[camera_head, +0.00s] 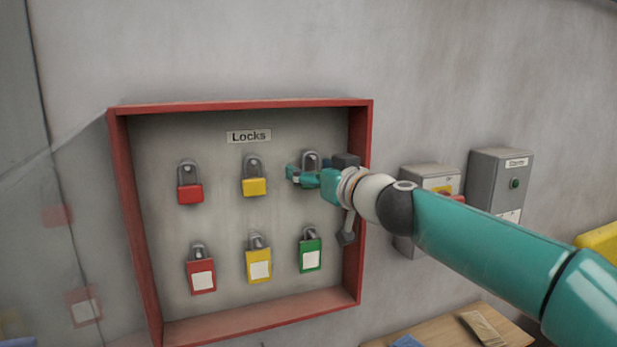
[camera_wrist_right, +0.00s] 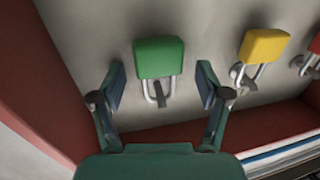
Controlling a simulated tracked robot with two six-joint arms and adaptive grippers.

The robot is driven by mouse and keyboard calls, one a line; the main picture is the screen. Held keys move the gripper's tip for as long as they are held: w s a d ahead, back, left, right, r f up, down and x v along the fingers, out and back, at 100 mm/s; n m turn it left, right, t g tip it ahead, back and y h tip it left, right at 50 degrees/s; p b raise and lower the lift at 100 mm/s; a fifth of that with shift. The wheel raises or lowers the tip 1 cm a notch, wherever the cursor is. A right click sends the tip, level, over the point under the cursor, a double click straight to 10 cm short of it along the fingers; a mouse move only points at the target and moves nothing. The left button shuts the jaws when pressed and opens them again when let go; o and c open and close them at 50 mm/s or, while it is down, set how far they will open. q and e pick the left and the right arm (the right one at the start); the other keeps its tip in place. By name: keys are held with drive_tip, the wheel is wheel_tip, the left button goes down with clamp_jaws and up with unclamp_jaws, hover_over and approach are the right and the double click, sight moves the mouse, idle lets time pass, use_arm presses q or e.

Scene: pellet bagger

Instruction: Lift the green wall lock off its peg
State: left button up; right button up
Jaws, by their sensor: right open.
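The green wall lock (camera_wrist_right: 158,58) hangs by its shackle on a peg at the right end of the top row; it appears upside down in the right wrist view. In the head view only its grey shackle (camera_head: 311,156) shows clearly, as my right gripper hides the body. My right gripper (camera_head: 304,177) is open in front of it. In the wrist view its fingers (camera_wrist_right: 161,80) stand on either side of the lock, with a gap at each side. My left gripper is not in view.
The red-framed board (camera_head: 240,106) has a raised rim close right of my gripper. Beside the green lock hangs a yellow lock (camera_head: 254,186), then a red lock (camera_head: 190,191). Tagged red, yellow and green (camera_head: 310,246) locks hang below. Grey control boxes (camera_head: 499,180) are right of the board.

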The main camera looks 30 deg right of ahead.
drive_tip(key=shift+w, duration=0.4)
drive_tip(key=shift+s, duration=0.1)
drive_tip(key=shift+c, duration=0.4)
drive_tip(key=c, duration=1.2)
drive_tip(key=shift+r, duration=0.2)
